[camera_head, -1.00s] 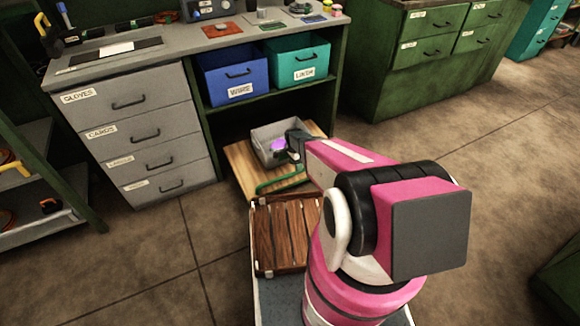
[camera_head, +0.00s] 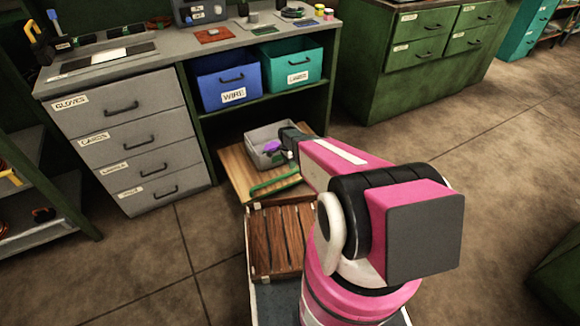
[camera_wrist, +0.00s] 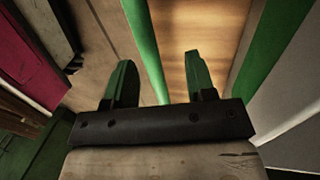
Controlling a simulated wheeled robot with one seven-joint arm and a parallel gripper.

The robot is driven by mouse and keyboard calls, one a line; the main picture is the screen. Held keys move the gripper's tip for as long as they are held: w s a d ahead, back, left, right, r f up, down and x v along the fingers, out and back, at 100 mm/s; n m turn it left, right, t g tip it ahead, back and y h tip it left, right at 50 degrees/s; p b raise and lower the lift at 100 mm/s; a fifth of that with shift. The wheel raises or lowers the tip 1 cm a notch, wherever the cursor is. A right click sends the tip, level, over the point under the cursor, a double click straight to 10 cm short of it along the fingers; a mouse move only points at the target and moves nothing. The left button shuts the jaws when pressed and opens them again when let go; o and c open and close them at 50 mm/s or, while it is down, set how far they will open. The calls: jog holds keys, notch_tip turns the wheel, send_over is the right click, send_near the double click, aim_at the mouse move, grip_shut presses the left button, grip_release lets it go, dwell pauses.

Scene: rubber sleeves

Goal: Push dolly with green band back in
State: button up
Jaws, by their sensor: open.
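The dolly with the green band is a low wooden platform (camera_head: 237,172) on the floor, partly under the workbench. Its green band (camera_head: 272,186) crosses near its front edge. A grey bin (camera_head: 254,158) stands on it with something purple at its inside. My gripper's fingertips cannot be made out in the head view, where my arm ends beside the bin. In the wrist view my gripper (camera_wrist: 158,75) is open, with two green fingers apart. A green strip (camera_wrist: 143,40) and bare wood (camera_wrist: 195,25) show beyond the fingers. Contact with the dolly cannot be told.
A slatted wooden crate (camera_head: 278,240) lies in front of the dolly, beside my arm. The workbench has grey drawers (camera_head: 135,150) at left and a shelf with a blue bin (camera_head: 226,88) and teal bin (camera_head: 293,68). Floor (camera_head: 150,250) is clear at lower left.

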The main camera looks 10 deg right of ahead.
aim_at(292, 172)
jog(key=v, duration=0.9)
dwell(0.8)
jog(key=shift+s, duration=0.1)
dwell(0.4)
jog(key=x, duration=0.4)
jog(key=s+x, duration=0.1)
jog(key=x, duration=0.8)
jog(key=shift+s+d+f, duration=0.15)
jog(key=shift+s+d, duration=0.05)
jog(key=shift+d, duration=0.05)
grip_shut()
